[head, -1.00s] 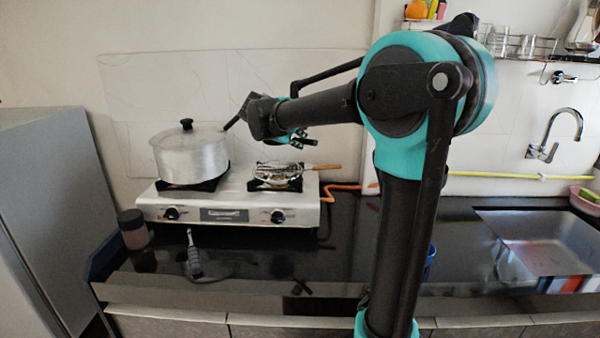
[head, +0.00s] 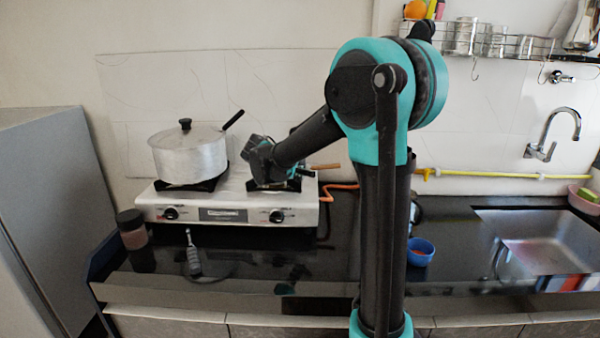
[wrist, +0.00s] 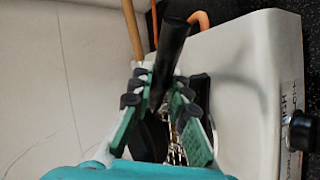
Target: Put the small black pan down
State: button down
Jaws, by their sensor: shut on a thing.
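In the wrist view, my gripper (wrist: 160,90) is shut on a black handle (wrist: 171,45), which I take to be that of the small black pan. A dark shape between the fingers (wrist: 148,138) may be the pan's body; most of it is hidden. In the head view, my gripper (head: 272,172) is low over the right burner of the stove (head: 235,208) and hides most of what it holds. I cannot tell whether the pan touches the burner. A wire rack or skimmer (wrist: 175,150) shows beneath the fingers, and a wooden handle (head: 325,166) sticks out to the right.
A lidded silver pot (head: 188,157) stands on the left burner, with a black handle (head: 233,120) rising behind it. A dark jar (head: 132,228) is left of the stove. A grey-handled tool (head: 193,257) lies in front. A blue bowl (head: 420,253) and sink (head: 545,245) are right.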

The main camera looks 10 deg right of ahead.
jog(key=c, duration=1.5)
grip_release()
jog(key=shift+o, duration=0.2)
jog(key=v, duration=1.2)
jog(key=shift+r, duration=0.1)
